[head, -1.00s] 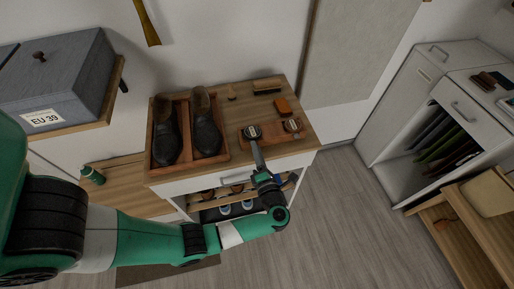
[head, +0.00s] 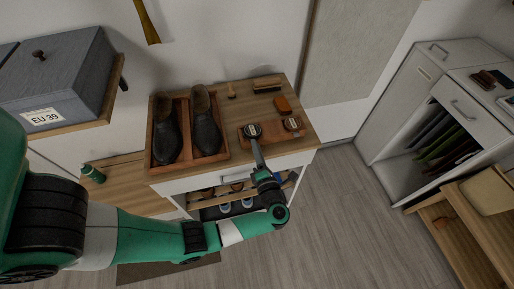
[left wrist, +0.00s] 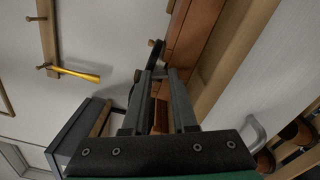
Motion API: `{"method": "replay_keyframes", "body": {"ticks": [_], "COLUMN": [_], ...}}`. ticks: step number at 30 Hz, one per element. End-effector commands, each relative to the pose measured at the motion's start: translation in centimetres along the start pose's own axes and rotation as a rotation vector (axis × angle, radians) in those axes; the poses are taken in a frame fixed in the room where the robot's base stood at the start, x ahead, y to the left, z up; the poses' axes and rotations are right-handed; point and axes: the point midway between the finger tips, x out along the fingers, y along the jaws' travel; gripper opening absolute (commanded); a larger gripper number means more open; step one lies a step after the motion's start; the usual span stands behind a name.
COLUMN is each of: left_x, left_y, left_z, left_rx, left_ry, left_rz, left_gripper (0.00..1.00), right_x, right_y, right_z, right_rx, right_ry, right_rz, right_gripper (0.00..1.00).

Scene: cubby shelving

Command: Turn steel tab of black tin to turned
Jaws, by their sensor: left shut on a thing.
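The black tin (head: 252,130), with a pale label on its lid, sits on a small wooden board (head: 272,134) on top of the cabinet. My left gripper (head: 256,145) reaches it from the front, with its fingertips at the tin's near edge. In the left wrist view, the fingers of the left gripper (left wrist: 162,76) stand a little apart, with a dark edge of the tin (left wrist: 156,52) at their tips. The gripper is shut on the tin's steel tab, which is too small and covered to make out. My right gripper is not in view.
A brown tin (head: 292,124) sits close by on the same board. A wooden tray (head: 187,162) with two dark shoes (head: 206,135) stands to the left. A brush (head: 267,86) and an orange block (head: 282,104) lie behind. Floor to the right is clear.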

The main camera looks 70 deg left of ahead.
Motion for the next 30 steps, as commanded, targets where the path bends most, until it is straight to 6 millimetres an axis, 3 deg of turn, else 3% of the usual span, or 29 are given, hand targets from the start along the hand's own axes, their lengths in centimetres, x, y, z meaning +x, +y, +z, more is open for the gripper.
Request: {"method": "replay_keyframes", "body": {"ticks": [19,20,24,30], "left_x": [-0.01,-0.01,-0.01,0.00], "left_y": [-0.43,-0.43,-0.33,-0.20], "left_z": [-0.34,-0.33,-0.25,-0.14], "left_rx": [0.007,0.007,0.005,0.002], "left_ry": [0.004,0.004,0.003,0.002], "left_rz": [-0.010,-0.010,-0.008,-0.006], "left_gripper": [0.00,0.31,0.56,0.57], "right_x": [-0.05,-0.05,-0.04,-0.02], "right_y": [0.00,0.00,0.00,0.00], "right_z": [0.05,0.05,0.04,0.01], "right_rx": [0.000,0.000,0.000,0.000], "right_ry": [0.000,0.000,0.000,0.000], "right_rz": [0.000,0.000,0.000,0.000], "right_gripper": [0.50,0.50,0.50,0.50]}}
